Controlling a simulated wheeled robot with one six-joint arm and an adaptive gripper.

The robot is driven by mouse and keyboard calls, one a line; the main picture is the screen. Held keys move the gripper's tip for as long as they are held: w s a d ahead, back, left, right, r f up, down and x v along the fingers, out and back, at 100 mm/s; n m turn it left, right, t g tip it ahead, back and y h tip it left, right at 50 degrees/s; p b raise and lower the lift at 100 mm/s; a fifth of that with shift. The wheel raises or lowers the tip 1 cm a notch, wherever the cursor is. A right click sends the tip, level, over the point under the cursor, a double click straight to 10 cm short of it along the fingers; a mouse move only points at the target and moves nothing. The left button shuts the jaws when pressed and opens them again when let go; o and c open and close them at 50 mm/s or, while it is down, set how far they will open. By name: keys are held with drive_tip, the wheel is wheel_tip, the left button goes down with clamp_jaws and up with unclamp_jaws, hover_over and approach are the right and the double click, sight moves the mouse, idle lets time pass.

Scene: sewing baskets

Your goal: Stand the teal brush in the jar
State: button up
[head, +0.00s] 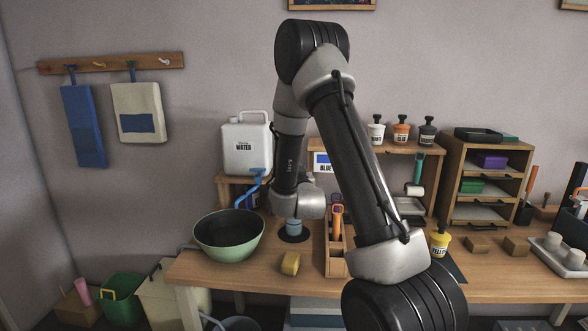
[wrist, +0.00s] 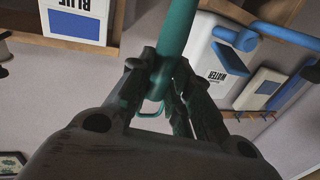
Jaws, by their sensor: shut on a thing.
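The teal brush (wrist: 176,32) is between my gripper's fingers in the wrist view. A small blue-grey cylinder (head: 293,227), possibly the jar, stands on a dark round patch (head: 294,238) just below my wrist. I cannot tell whether the brush touches it.
A wooden tool holder (head: 336,262) is close on the right. A water container (head: 247,146) and a shelf (head: 372,147) stand behind.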

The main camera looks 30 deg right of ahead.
wheel_tip(320, 180, down, 12)
idle(1.1)
drive_tip(key=o, duration=1)
drive_tip(key=v, duration=1.2)
